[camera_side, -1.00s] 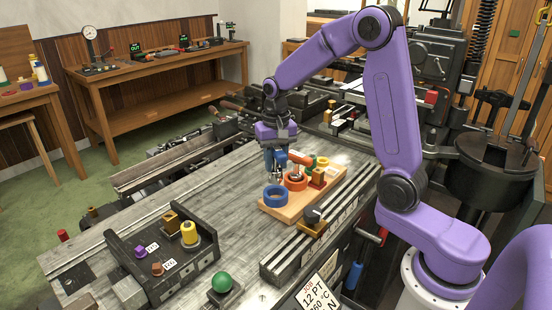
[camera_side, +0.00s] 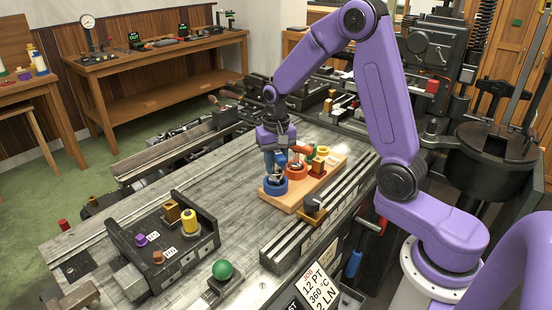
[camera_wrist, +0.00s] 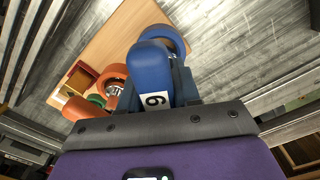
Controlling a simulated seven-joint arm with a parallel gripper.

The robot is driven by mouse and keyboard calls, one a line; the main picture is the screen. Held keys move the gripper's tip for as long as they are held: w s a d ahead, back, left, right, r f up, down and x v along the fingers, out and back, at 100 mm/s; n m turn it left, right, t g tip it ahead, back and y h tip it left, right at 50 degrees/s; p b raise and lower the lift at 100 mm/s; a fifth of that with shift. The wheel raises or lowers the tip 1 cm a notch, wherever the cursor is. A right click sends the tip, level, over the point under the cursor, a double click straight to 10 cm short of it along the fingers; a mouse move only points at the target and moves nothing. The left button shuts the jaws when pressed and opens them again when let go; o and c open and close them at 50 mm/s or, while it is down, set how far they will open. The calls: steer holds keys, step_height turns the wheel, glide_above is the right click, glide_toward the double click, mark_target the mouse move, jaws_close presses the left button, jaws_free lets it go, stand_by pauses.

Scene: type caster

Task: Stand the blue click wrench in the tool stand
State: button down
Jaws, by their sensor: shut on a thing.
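The blue click wrench (camera_wrist: 152,60) has a rounded blue handle with a white label that looks like a 6 or 9. My gripper (camera_side: 276,162) is shut on it; in the wrist view the handle sits between the dark fingers (camera_wrist: 158,88). The tool stand is a wooden board (camera_side: 314,192) with coloured rings. The wrench is upright over the blue ring (camera_side: 275,188), and its metal lower end shows at the ring's opening. I cannot tell how deep it sits. An orange-red tool stands in the orange ring (camera_side: 296,171) beside it.
A black tray (camera_side: 160,250) with small pieces and a green ball (camera_side: 222,270) are farther left.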

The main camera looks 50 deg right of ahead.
steer(key=shift+f, duration=0.9)
steer(key=shift+f, duration=0.3)
stand_by(0.3)
steer(key=c, duration=0.7)
jaws_free()
steer(key=shift+r, duration=0.1)
step_height(320, 180, up, 17)
steer(key=s+a+f+n, duration=0.3)
steer(key=s+a+n, duration=0.6)
steer(key=s, duration=0.2)
steer(key=s+f+n, duration=0.1)
steer(key=s+n, duration=0.2)
steer(key=s, duration=0.3)
steer(key=s+f+n, duration=0.2)
steer(key=s+n, duration=0.1)
steer(key=s, duration=0.3)
steer(key=s+f+n, duration=0.2)
steer(key=s+n, duration=0.1)
steer(key=s, duration=0.3)
steer(key=shift+d+n, duration=0.1)
steer(key=shift+n, duration=0.2)
